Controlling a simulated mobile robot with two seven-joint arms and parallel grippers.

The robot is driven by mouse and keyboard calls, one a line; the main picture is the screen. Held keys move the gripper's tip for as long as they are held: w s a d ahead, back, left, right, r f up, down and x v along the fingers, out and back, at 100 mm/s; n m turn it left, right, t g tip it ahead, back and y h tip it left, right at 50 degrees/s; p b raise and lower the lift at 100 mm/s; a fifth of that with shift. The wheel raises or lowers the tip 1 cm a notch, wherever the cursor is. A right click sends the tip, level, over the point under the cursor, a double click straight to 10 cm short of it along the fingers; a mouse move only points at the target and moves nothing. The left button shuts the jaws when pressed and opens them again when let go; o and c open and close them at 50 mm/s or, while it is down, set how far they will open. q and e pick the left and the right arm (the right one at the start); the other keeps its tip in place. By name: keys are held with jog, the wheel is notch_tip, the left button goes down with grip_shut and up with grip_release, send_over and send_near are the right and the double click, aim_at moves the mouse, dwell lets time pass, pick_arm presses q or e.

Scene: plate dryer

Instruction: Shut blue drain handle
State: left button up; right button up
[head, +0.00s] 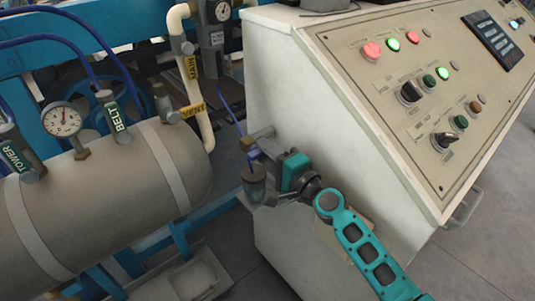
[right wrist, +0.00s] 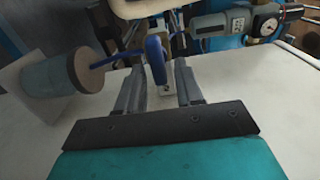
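The blue drain handle (right wrist: 155,60) shows in the right wrist view as a blue lever, with a thin blue stem running left to a grey cylinder with a brown end (right wrist: 62,78). My right gripper (right wrist: 158,68) is open. Its two fingers stand on either side of the handle, with a visible gap on the right side. In the head view my right gripper (head: 259,158) is at the left face of the white console, and a small blue part (head: 253,154) shows between its fingers; most of the handle is hidden there. My left gripper is not in view.
The white control console (head: 290,75) stands close beside my right arm. A grey tank (head: 100,195) with a pressure gauge (head: 62,120) and valves labelled BELT and TOWER lies at left. A cream pipe (head: 190,85) runs down between tank and console. Grey floor shows at lower right.

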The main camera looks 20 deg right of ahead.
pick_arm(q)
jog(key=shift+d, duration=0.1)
pick_arm(e)
jog(key=shift+o, duration=0.3)
jog(key=shift+s, duration=0.1)
pick_arm(q)
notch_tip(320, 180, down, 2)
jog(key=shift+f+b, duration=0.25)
jog(key=shift+b, duration=1)
pick_arm(e)
jog(key=v, duration=1.2)
jog(key=shift+s, duration=0.35)
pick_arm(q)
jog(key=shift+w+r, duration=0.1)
pick_arm(e)
jog(key=shift+d, duration=0.1)
